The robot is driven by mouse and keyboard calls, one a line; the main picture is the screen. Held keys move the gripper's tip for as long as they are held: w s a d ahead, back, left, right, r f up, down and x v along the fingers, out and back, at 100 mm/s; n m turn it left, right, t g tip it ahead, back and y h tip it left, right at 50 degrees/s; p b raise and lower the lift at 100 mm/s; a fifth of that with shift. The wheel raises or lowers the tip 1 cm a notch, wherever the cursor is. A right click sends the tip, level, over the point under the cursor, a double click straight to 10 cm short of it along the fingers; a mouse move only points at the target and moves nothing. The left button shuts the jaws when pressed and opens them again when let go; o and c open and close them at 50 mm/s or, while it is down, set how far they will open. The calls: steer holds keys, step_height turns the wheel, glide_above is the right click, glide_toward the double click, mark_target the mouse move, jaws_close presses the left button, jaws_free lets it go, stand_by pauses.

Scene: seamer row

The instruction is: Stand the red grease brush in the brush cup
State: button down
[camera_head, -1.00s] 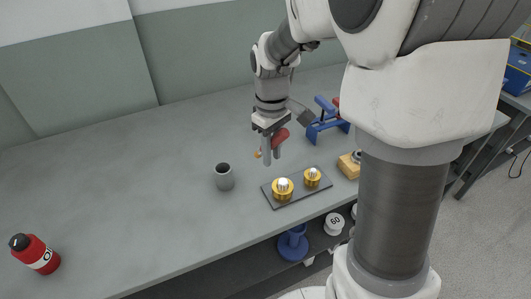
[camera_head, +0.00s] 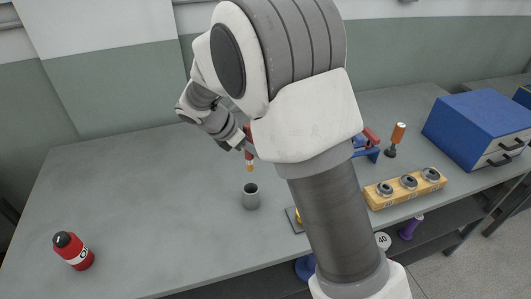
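The red grease brush (camera_head: 249,156) is held in my gripper (camera_head: 246,147), which is shut on its handle. The brush hangs about upright, with its yellowish bristle end down. The grey brush cup (camera_head: 251,198) stands upright on the grey bench, open side up. In the picture, the brush tip is just above the cup's mouth with a gap between them; how far apart they are in depth I cannot tell. My arm hides part of the gripper and the bench behind it.
A red bottle (camera_head: 73,251) stands at the bench's left front. A dark plate (camera_head: 294,220) with brass pieces is partly behind my arm. To the right are a wooden block with grey rings (camera_head: 405,188), an orange-handled tool (camera_head: 397,138) and a blue cabinet (camera_head: 480,128).

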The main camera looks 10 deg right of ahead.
steer(key=shift+f+b, duration=4.2)
steer(key=shift+f, duration=1.85)
steer(key=c, duration=0.6)
jaws_free()
steer(key=shift+a, duration=0.1)
steer(key=p+v, duration=0.2)
steer(key=v, duration=1.5)
steer(key=shift+r, duration=0.15)
steer(key=shift+s+a, duration=0.1)
